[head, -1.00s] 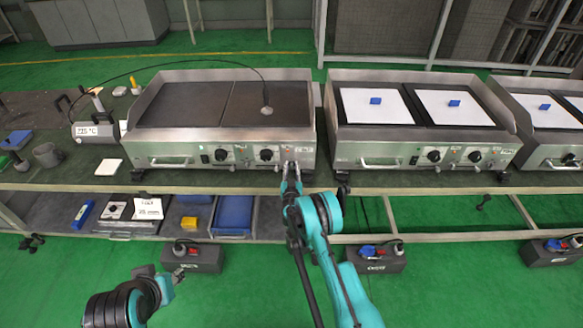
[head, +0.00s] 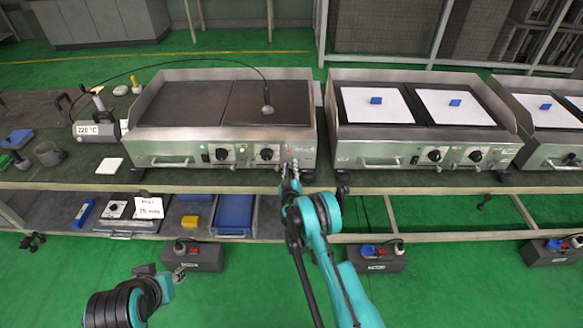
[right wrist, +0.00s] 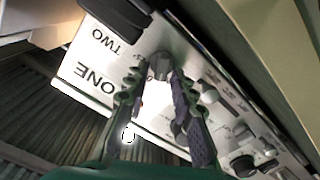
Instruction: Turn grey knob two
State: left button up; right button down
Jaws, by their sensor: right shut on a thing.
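In the right wrist view, a grey knob (right wrist: 161,64) sits on a pale panel beside the printed words ONE and TWO. My right gripper (right wrist: 158,90) has its two fingers on either side of this knob and is shut on it. In the head view, my right gripper (head: 290,168) is at the right end of the left griddle's (head: 218,150) front panel, where it covers the knob. My left gripper (head: 177,275) is low at the left, over the floor and away from the griddle. Its fingers are too small to read.
Two black knobs (head: 267,153) are just left of my right gripper on the panel. A second griddle (head: 425,135) with white plates stands to the right. A meter (head: 97,130) has a cable to a probe on the left griddle. A shelf with a blue tray (head: 233,214) lies below.

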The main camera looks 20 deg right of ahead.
aim_at(290, 144)
jog(key=n, duration=0.6)
jog(key=shift+w+a+f, duration=0.1)
jog(key=shift+a+f, duration=0.05)
jog(key=shift+f, duration=0.1)
dwell(0.3)
jog(key=c, duration=1.6)
grip_release()
jog(key=shift+o, duration=0.2)
notch_tip(290, 144, up, 10)
jog(key=shift+f, duration=0.1)
